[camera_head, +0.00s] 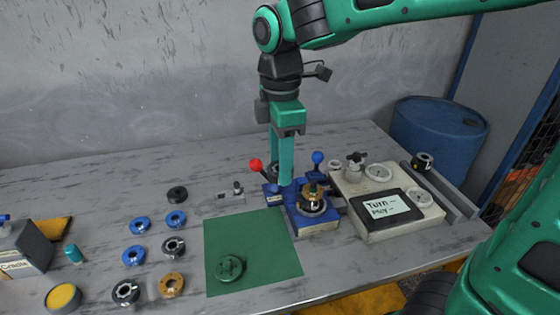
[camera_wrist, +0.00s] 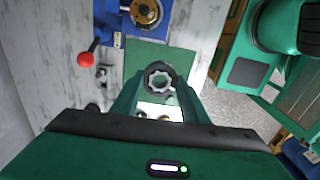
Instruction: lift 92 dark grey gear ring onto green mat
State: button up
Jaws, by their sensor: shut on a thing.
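My gripper (camera_head: 284,178) hangs fingers-down over the back of the table, beside the blue fixture in the head view. In the wrist view my gripper (camera_wrist: 158,92) is shut on the dark grey gear ring (camera_wrist: 159,71), which shows its toothed hole between the fingertips. In the head view the fingers mostly hide the ring. The green mat (camera_head: 225,236) lies on the table in front of the gripper; part of it shows in the wrist view (camera_wrist: 135,60). A round dark green part (camera_head: 230,268) lies on the mat's front.
A blue fixture (camera_head: 305,222) with red and blue knobs stands right of the mat. A pale box with a "Turn" screen (camera_head: 382,206) is farther right. Several blue, dark and brass rings (camera_head: 172,284) lie left of the mat. The mat's back half is bare.

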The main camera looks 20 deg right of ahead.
jog(key=shift+r, duration=0.25)
jog(key=shift+r, duration=0.6)
